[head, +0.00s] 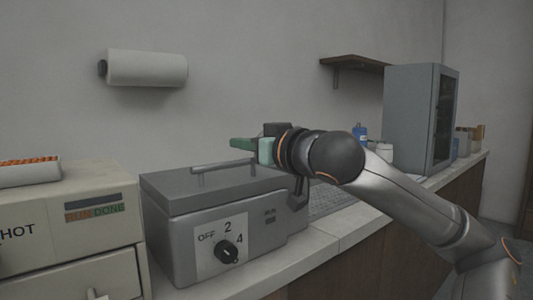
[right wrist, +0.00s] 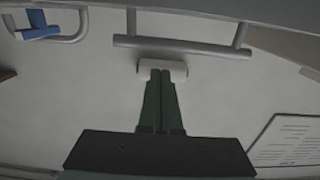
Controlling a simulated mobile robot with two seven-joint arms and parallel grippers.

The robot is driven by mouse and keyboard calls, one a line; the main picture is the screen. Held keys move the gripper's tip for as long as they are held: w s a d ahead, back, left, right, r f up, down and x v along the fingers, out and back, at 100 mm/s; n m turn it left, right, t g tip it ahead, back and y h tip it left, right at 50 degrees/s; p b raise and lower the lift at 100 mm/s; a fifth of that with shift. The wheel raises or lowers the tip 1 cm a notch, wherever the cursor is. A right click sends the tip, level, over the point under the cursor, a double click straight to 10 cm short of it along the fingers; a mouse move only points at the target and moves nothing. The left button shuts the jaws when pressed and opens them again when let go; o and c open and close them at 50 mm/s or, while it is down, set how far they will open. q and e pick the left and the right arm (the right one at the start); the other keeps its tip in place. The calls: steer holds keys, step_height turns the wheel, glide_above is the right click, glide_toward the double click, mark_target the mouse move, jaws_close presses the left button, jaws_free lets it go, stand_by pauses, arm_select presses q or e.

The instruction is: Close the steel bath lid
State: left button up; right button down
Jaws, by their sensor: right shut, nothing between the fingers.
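The steel bath (head: 230,235) is a grey box on the counter with a dial on its front. Its lid (head: 165,184) lies flat across the top, with a bar handle (head: 222,167). My right gripper (head: 240,144) has green fingers, which are together and empty. In the head view it appears just above the far side of the lid; I cannot tell whether it touches. In the right wrist view the shut fingers (right wrist: 160,75) point at a pale piece near a grey bar handle (right wrist: 180,47). My left gripper is not in view.
A beige cabinet (head: 70,220) with a tray (head: 30,173) on top stands left of the bath. A paper roll (head: 147,68) hangs on the wall. A grey glass-fronted cabinet (head: 410,118), a blue bottle (head: 360,132) and a shelf (head: 353,63) are to the right.

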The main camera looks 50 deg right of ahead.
steer(key=s+a+f+b, duration=0.2)
steer(key=s+b, duration=0.3)
steer(key=s, duration=0.3)
steer(key=shift+s+f, duration=0.35)
steer(key=shift+f, duration=0.35)
steer(key=shift+s, duration=0.1)
